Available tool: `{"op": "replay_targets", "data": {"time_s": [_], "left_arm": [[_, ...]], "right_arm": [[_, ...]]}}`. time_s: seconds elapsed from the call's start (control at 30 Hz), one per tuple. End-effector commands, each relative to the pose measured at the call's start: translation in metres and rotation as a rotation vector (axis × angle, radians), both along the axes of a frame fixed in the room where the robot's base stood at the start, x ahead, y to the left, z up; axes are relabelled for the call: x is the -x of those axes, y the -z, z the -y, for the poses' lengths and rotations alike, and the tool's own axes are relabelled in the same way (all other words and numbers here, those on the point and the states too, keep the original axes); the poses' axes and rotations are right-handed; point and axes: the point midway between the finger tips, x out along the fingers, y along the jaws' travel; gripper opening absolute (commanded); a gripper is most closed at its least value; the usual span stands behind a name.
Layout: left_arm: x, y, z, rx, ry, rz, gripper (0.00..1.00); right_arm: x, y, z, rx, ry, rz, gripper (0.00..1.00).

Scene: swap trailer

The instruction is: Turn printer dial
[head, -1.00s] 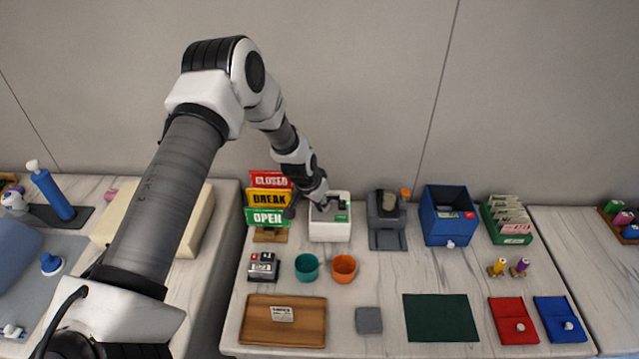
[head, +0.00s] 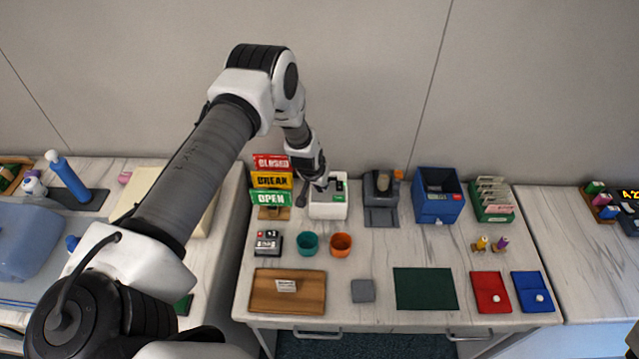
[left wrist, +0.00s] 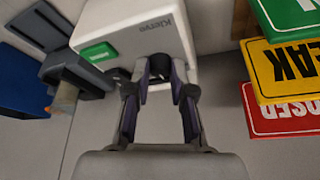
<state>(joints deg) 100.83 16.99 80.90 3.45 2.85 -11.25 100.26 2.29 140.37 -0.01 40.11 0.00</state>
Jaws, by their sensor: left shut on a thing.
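The white printer (head: 328,210) stands at the back of the table, with a green label on it. It also shows in the left wrist view (left wrist: 164,42), with lettering on its side and the green label (left wrist: 98,53). My left gripper (head: 321,185) is at the printer's top. In the left wrist view its two fingers (left wrist: 161,78) close around a small dark part at the printer's edge, which looks like the dial; the fingers hide most of it. My right gripper is not in view.
The CLOSED, BREAK and OPEN signs (head: 271,180) stand close left of the printer. A grey device (head: 381,215) stands to its right, then a blue bin (head: 438,215). Teal (head: 308,243) and orange (head: 340,244) cups sit in front.

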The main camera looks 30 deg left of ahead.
Motion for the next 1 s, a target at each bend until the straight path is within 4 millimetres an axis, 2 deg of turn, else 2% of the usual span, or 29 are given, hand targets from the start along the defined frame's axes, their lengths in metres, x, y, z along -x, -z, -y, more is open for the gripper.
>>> {"op": "replay_targets", "data": {"time_s": [0.03, 0.1, 0.4, 0.57, 0.67, 0.9, 1.0], "left_arm": [[0.001, 0.001, 0.000, 0.000, 0.000, -0.001, 0.30], [0.000, 0.001, 0.000, 0.000, 0.000, -0.001, 0.48], [0.000, -0.001, 0.000, 0.000, 0.000, 0.000, 0.48], [0.004, -0.012, 0.001, 0.003, -0.002, 0.001, 0.48], [0.009, -0.026, 0.001, 0.004, -0.004, 0.002, 0.48], [0.032, -0.082, 0.005, 0.005, -0.004, 0.001, 0.48], [0.039, -0.099, 0.006, 0.002, -0.002, 0.001, 0.48]], "right_arm": [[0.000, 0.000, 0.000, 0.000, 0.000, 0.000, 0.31], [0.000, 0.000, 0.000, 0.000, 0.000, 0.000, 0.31], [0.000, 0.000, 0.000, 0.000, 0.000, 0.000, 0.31], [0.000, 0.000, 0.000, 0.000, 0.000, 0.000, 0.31], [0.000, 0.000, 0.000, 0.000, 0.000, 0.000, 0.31], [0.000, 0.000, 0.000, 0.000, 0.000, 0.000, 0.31], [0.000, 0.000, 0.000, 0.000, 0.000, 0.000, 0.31]]}}
